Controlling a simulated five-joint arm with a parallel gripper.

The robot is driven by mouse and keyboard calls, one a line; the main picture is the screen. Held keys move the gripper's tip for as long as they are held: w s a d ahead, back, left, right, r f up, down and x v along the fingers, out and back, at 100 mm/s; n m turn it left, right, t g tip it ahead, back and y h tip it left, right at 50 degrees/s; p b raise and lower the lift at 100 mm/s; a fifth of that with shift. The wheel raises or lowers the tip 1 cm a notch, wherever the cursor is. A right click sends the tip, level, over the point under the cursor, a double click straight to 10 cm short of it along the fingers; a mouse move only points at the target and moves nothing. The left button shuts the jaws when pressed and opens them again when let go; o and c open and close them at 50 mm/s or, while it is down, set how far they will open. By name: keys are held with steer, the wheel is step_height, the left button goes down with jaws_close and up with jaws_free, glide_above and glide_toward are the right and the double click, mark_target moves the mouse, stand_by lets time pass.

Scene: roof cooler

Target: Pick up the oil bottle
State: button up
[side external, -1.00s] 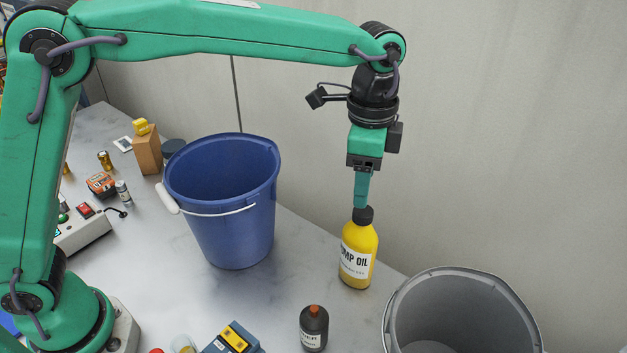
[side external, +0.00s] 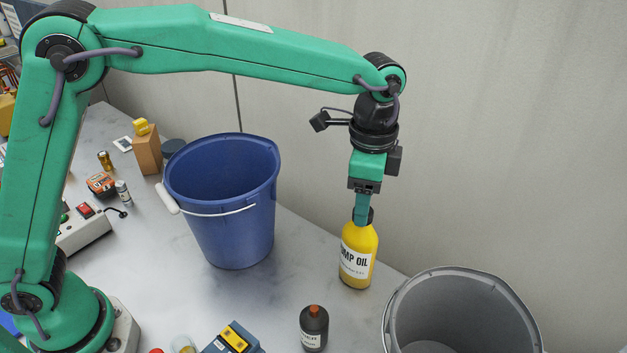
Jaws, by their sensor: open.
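The oil bottle (side external: 359,258) is yellow with a dark cap and a white label reading "MP OIL" in the part that shows. It stands upright on the table between the blue bucket and the grey bucket. My gripper (side external: 362,218) points straight down at the bottle's cap from above. It is open, and the near finger covers part of the dark cap. The far finger is hidden, so I cannot tell whether the fingers touch the cap.
A blue bucket (side external: 222,225) with a white handle stands left of the bottle. A grey bucket (side external: 515,325) stands at the lower right. A small dark bottle (side external: 313,330) with an orange-brown cap stands in front. A wall (side external: 500,140) rises close behind. Several small items lie at the left.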

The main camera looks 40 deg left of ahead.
glide_above(359, 247)
steer(key=w+a, duration=0.1)
steer(key=w, duration=0.1)
steer(key=shift+w+a+f, duration=0.1)
steer(key=shift+f, duration=1)
steer(key=shift+w+a+f, duration=0.1)
steer(key=shift+f, duration=0.95)
jaws_close()
steer(key=shift+r, duration=0.1)
